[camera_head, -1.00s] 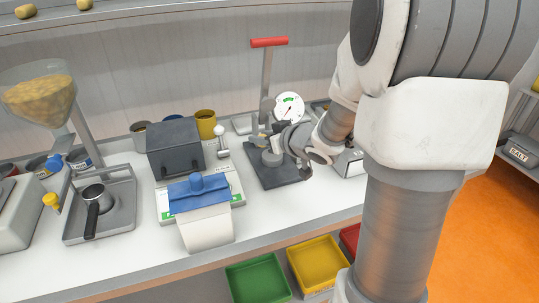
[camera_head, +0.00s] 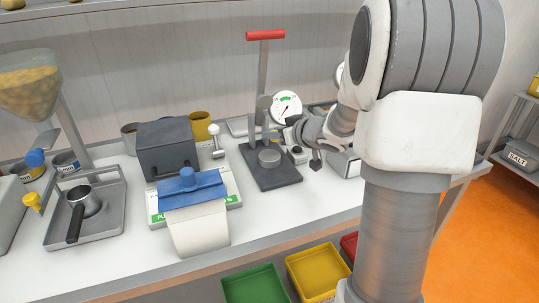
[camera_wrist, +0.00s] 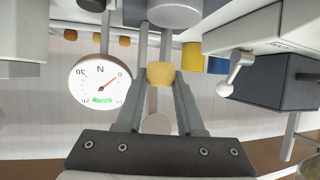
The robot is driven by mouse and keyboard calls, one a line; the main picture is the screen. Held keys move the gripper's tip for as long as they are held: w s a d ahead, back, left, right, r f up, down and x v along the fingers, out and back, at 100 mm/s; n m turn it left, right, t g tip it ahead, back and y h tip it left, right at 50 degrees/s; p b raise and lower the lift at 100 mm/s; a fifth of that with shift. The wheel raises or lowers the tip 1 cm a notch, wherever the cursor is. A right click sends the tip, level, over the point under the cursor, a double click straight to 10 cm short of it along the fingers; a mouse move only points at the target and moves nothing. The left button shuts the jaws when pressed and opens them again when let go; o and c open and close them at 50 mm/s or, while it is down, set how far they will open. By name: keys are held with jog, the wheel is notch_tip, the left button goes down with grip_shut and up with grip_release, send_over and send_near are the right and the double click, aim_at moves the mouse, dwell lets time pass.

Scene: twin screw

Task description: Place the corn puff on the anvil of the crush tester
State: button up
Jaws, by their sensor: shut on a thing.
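The crush tester (camera_head: 267,80) stands on the bench with a red handle on top, a steel column, a round dial gauge (camera_head: 286,107) and a dark base. Its anvil, a round grey disc (camera_head: 269,158), is in plain view and bare on top. My gripper (camera_wrist: 160,75) is shut on the orange-tan corn puff (camera_wrist: 160,73), pinched between the fingertips in the wrist view. In the head view my gripper reaches in from the right, beside the column and above the anvil's level. The puff is too small to make out there. The gauge (camera_wrist: 96,86) appears upside down in the wrist view.
A yellow mug (camera_head: 201,126) is behind. Green (camera_head: 255,287) and yellow (camera_head: 317,272) bins are below the bench's front edge.

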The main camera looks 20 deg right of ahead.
aim_at(270, 155)
jog(key=shift+w+a+f, duration=0.4)
jog(key=shift+a+f, duration=0.05)
jog(key=shift+a, duration=0.2)
jog(key=shift+f+b, duration=1.25)
jog(key=shift+f, duration=0.7)
jog(key=shift+f, duration=0.1)
jog(key=shift+f, duration=0.15)
jog(key=o, duration=0.9)
